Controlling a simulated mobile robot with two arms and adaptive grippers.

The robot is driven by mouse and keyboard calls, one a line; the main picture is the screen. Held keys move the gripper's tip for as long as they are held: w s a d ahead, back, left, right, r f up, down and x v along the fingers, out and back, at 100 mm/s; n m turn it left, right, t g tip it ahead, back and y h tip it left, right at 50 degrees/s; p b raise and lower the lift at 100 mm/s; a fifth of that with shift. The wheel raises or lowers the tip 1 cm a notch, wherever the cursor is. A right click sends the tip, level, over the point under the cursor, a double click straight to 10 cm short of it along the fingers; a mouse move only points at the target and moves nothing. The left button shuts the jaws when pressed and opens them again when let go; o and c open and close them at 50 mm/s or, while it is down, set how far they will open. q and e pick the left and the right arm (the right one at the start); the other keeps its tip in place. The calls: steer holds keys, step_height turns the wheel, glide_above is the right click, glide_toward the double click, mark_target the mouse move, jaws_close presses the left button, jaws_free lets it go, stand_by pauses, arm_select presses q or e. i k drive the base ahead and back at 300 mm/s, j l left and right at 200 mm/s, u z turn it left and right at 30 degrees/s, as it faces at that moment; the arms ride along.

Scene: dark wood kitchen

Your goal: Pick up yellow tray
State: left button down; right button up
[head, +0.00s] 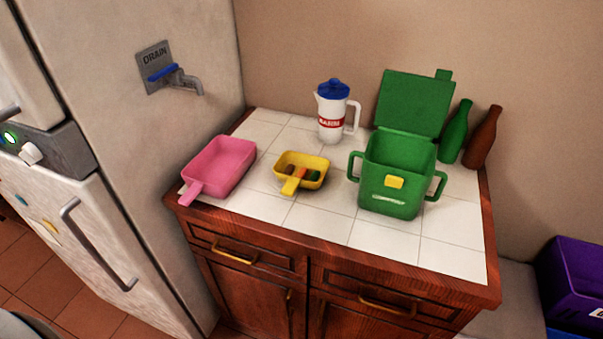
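The yellow tray (313,182) is small, with a handle at its front pointing toward me. It sits on the white tiled countertop (323,224), between a pink tray and a green container. Several small coloured pieces, including green and orange-brown ones, lie inside it. Neither of my grippers shows in the head view.
The pink tray (221,162) lies left of the yellow tray. The open green container (392,177) stands to its right. A white pitcher (331,112) stands behind, and a green bottle (455,132) and a brown bottle (482,140) stand back right. The front tiles are clear.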

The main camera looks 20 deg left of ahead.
mark_target(312, 163)
steer(key=j+z, duration=0.2)
steer(key=j, duration=0.7)
steer(key=k+j+z, duration=0.2)
steer(key=j, duration=0.7)
steer(key=i+j, duration=0.05)
steer(key=i, duration=0.05)
